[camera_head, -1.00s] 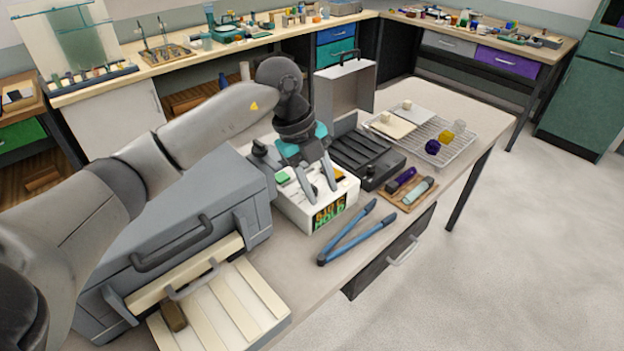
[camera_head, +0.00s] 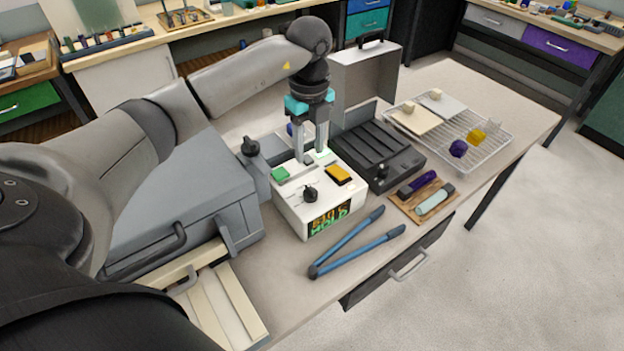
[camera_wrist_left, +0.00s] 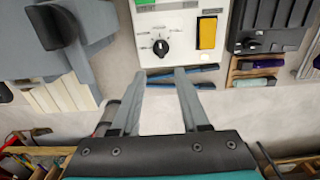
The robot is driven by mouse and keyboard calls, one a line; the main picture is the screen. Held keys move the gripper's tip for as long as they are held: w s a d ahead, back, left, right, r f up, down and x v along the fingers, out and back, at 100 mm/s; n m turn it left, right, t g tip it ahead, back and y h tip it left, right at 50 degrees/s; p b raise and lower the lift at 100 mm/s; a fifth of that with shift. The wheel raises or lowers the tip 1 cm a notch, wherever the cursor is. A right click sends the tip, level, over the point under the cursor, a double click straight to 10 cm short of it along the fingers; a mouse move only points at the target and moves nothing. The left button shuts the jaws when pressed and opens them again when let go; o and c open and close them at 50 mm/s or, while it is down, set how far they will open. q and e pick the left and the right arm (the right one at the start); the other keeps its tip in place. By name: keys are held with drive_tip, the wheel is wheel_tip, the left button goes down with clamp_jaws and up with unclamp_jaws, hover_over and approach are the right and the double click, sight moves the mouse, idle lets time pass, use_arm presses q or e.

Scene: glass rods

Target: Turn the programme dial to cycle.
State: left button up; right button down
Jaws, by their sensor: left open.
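The programme dial (camera_head: 310,194) is a black knob on top of a white control box (camera_head: 290,215). It also shows in the left wrist view (camera_wrist_left: 160,47), with small marks around it on the white panel. My left gripper (camera_head: 314,160) points down, open and empty, over the box's far part, apart from the dial in the picture. Its fingertips (camera_wrist_left: 160,71) appear in the wrist view just below the dial, one to each side. I cannot read which mark the dial points to. My right gripper is not in view.
A green button (camera_head: 280,174) and a yellow switch (camera_head: 339,174) flank the dial. A grey kiln-like box (camera_head: 180,195) stands left, with a black knob (camera_head: 250,146) beside it. Blue-handled tongs (camera_head: 345,250) lie in front. A black ribbed unit (camera_head: 378,150) stands right.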

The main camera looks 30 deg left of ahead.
sight(311, 188)
use_arm(q)
wheel_tip(311, 188, down, 10)
drive_tip(key=shift+w+f, duration=0.1)
drive_tip(key=shift+f, duration=0.7)
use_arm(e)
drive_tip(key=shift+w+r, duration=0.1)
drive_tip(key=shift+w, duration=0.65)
use_arm(q)
drive_tip(key=shift+c, duration=0.2)
clamp_jaws()
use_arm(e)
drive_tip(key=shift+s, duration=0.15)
